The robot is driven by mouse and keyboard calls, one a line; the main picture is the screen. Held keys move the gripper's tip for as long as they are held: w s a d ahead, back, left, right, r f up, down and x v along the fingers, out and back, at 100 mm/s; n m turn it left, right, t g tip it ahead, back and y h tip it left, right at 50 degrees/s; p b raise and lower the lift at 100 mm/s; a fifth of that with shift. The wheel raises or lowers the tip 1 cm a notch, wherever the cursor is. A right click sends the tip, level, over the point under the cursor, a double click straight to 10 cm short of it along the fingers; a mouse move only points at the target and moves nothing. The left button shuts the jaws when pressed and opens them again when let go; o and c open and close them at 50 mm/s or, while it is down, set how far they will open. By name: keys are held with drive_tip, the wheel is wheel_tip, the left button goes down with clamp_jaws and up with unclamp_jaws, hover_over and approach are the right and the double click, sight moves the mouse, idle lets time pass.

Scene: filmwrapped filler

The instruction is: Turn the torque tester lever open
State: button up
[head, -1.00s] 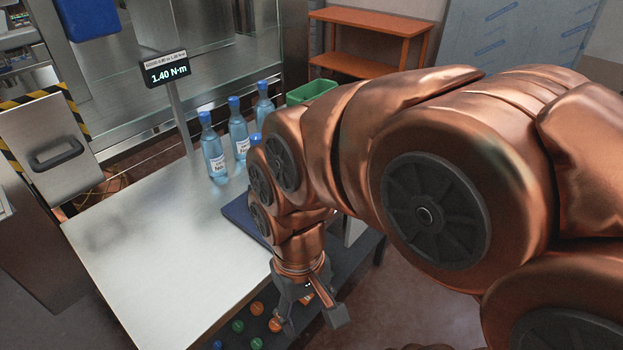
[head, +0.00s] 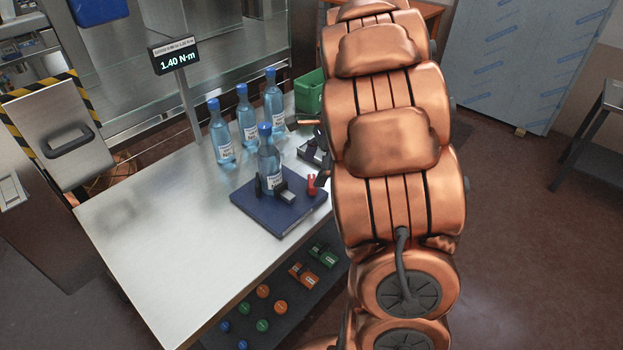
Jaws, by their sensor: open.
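The torque tester appears to be the dark blue base plate (head: 265,222) on the steel table. A blue-capped bottle (head: 269,165) stands upright on it, between a dark jaw and a grey block (head: 286,197). A small red forked part (head: 312,185), possibly the lever, stands at the plate's right side, close to my arm in the picture. A display (head: 173,57) on a post reads 1.40 N·m. My arm covers the area just right of the plate, and I cannot make out my gripper. Whether it touches anything is hidden.
Three more bottles (head: 221,135) stand behind the plate. A green bin (head: 309,92) and a grey device (head: 313,152) are at the table's right side. Below, a dark shelf (head: 275,338) holds coloured caps and small blocks. The steel tabletop (head: 170,230) is clear at the left front.

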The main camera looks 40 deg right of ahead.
sight(312, 181)
drive_tip(key=w+d+f+m, duration=0.1)
drive_tip(key=w+d+m, duration=0.1)
drive_tip(key=d+m, duration=0.15)
drive_tip(key=shift+n+t, duration=0.4)
drive_tip(key=shift+n, duration=0.05)
drive_tip(key=shift+d+p+x, duration=0.2)
drive_tip(key=shift+p+x, duration=0.3)
drive_tip(key=shift+x, duration=1.4)
drive_tip(key=shift+d+p+x, duration=0.15)
drive_tip(key=shift+p+x, duration=0.3)
drive_tip(key=shift+x, duration=1.45)
drive_tip(key=shift+w+f, duration=0.1)
drive_tip(key=shift+c, duration=0.2)
drive_tip(key=c, duration=1.1)
